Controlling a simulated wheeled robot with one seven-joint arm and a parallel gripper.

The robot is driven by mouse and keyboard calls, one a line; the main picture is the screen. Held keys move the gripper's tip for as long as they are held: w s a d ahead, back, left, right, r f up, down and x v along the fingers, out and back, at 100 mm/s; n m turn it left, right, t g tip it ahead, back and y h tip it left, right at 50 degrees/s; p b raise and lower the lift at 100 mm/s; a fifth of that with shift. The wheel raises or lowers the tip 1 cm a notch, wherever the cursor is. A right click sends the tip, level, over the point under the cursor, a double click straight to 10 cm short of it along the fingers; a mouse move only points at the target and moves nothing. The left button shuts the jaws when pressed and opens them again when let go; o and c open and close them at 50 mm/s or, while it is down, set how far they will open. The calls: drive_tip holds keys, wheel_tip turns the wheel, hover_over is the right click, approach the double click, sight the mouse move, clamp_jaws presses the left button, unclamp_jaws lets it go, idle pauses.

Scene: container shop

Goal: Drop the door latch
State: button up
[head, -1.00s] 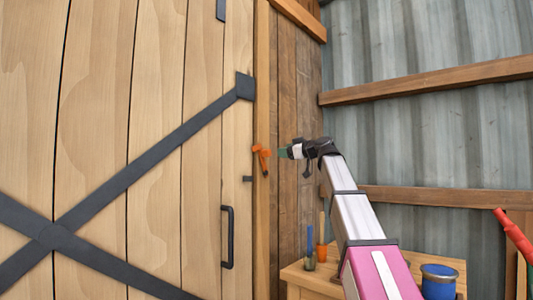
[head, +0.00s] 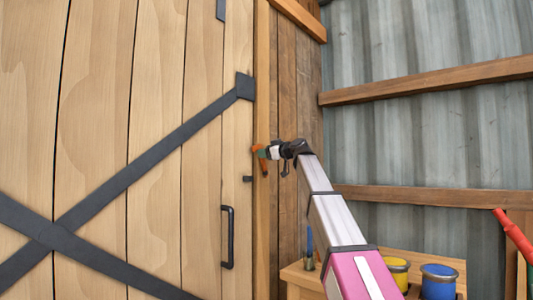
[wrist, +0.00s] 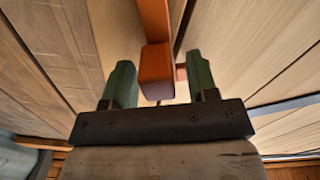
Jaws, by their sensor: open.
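The orange door latch (head: 263,166) is mounted at the right edge of the plank door (head: 160,130), above a small dark catch (head: 247,179). My gripper (head: 267,153) is at the latch and partly hides it in the head view. In the wrist view, the orange latch bar (wrist: 155,25) comes down between the two green fingers of my gripper (wrist: 160,84). The fingers are open, one on each side of the bar, with gaps visible. A small orange piece shows by the right finger. I cannot tell whether the fingers touch the latch.
A black door handle (head: 228,237) is below the latch. A wooden table (head: 297,275) at lower right holds a blue can (head: 438,281), a yellow can (head: 397,272) and a brush (head: 309,247). Wooden rails cross the corrugated wall; a red pipe (head: 514,236) is far right.

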drive_tip(key=shift+c, duration=0.3)
clamp_jaws()
drive_tip(key=shift+s, duration=0.1)
